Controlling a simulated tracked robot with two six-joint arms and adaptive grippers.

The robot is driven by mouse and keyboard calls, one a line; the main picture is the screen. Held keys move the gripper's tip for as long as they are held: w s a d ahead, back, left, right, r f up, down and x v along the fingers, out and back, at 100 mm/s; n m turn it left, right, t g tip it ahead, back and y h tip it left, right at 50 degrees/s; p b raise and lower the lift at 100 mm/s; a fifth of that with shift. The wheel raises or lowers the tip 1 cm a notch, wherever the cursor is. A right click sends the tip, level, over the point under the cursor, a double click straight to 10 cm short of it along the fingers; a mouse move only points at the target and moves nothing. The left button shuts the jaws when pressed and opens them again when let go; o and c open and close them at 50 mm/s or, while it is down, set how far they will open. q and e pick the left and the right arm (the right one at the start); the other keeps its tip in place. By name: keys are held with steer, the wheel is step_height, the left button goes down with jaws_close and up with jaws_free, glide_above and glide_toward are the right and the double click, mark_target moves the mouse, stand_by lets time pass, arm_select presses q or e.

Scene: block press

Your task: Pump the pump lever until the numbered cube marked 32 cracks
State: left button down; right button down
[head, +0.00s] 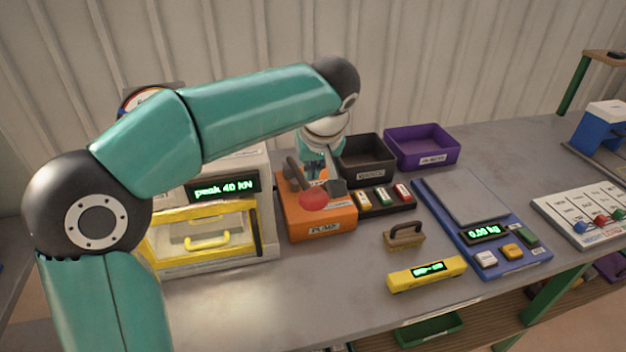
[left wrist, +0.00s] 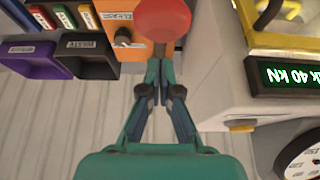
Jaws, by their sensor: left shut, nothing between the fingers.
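The orange pump (head: 318,219) stands on the bench, right of the press. Its lever has a dark handle and a red round knob (head: 313,201); the knob also shows at the top of the left wrist view (left wrist: 163,18). My left gripper (head: 317,168) is behind the pump, pointing down. In the left wrist view its fingers (left wrist: 158,62) are together and empty, close to the red knob; I cannot tell if they touch it. The press (head: 262,165) has a yellow-framed door, and its display (head: 222,188) reads "peak 40 kN". The cube marked 32 cannot be made out. My right gripper is not in view.
A black bin (head: 365,146) and a purple bin (head: 455,150) stand behind several coloured buttons (head: 382,196). A brush (head: 404,235), a yellow meter (head: 400,281) and a blue scale (head: 460,228) are to the right. The front bench beside the press is clear.

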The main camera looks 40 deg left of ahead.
mark_target(318, 209)
arm_select(q)
steer(key=shift+s+d+f, duration=0.15)
steer(key=shift+d+f, duration=0.05)
steer(key=shift+f, duration=0.35)
steer(key=shift+s+d+f, duration=0.15)
steer(key=shift+f, duration=0.35)
step_height(318, 209, down, 10)
steer(key=s+d+t+y+b, duration=0.1)
steer(key=s+d+y+b, duration=0.1)
steer(key=b, duration=1.4)
steer(key=shift+s+d+f+t, duration=0.15)
steer(key=shift+d+t, duration=0.1)
steer(key=shift+t, duration=0.15)
steer(key=r+p, duration=0.2)
steer(key=r, duration=0.1)
steer(key=r+p, duration=0.1)
steer(key=r, duration=0.1)
steer(key=shift+w+a+r, duration=0.15)
steer(key=shift+w+a, duration=0.05)
steer(key=shift+w, duration=0.1)
steer(key=v, duration=1)
steer(key=shift+s+d+p, duration=0.25)
steer(key=shift+p, duration=0.1)
